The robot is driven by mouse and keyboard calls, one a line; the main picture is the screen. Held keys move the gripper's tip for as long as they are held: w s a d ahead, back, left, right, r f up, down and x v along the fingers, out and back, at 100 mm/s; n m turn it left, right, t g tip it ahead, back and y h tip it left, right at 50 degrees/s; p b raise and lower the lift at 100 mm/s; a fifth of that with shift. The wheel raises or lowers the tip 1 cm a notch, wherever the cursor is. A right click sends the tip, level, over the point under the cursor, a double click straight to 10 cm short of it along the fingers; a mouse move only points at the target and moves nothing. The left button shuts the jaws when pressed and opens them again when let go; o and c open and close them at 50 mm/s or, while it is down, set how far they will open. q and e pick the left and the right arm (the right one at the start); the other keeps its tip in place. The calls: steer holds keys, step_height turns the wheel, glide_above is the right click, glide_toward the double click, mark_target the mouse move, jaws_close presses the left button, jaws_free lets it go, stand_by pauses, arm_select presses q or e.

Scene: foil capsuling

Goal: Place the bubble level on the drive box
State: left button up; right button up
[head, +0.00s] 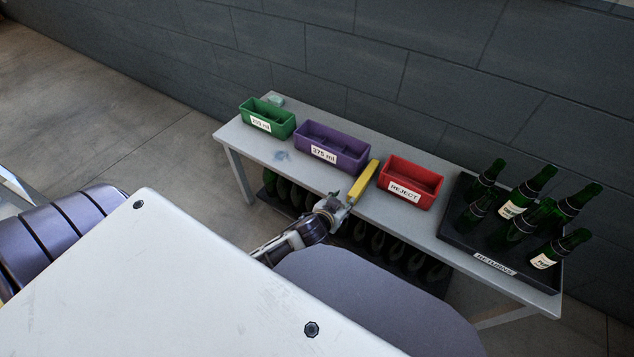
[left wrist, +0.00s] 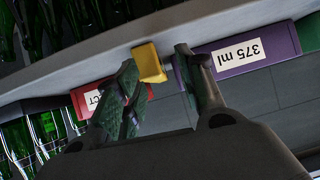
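The yellow bubble level (head: 363,182) lies on the grey bench between the purple and red bins, its near end towards my left gripper. My left gripper (head: 340,203) is at that near end. In the left wrist view the level's yellow end (left wrist: 149,63) shows between the two open fingers (left wrist: 157,58), with a clear gap on the right finger's side; whether the left finger touches it I cannot tell. A large white panel with dark bolts (head: 150,275) fills the near left; I cannot tell whether it is the drive box. My right gripper is out of view.
The grey bench (head: 232,135) carries a green bin (head: 281,122), a purple bin (head: 350,150), a red REJECT bin (head: 425,180) and a black RETURNS tray (head: 460,238) with several bottles. More bottles stand below. The bins flank the level closely. A dark wall is behind.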

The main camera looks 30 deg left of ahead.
arm_select(q)
steer(key=s+d+f+m+g+h, duration=0.1)
steer(key=s+f+m+g, duration=0.1)
steer(key=s+f+g, duration=0.8)
steer(key=s+f, duration=0.7)
steer(key=s, duration=0.2)
steer(key=shift+s, duration=0.35)
steer(key=shift+o, duration=0.3)
steer(key=o, duration=0.3)
steer(key=shift+w+d, duration=0.1)
steer(key=shift+d, duration=0.05)
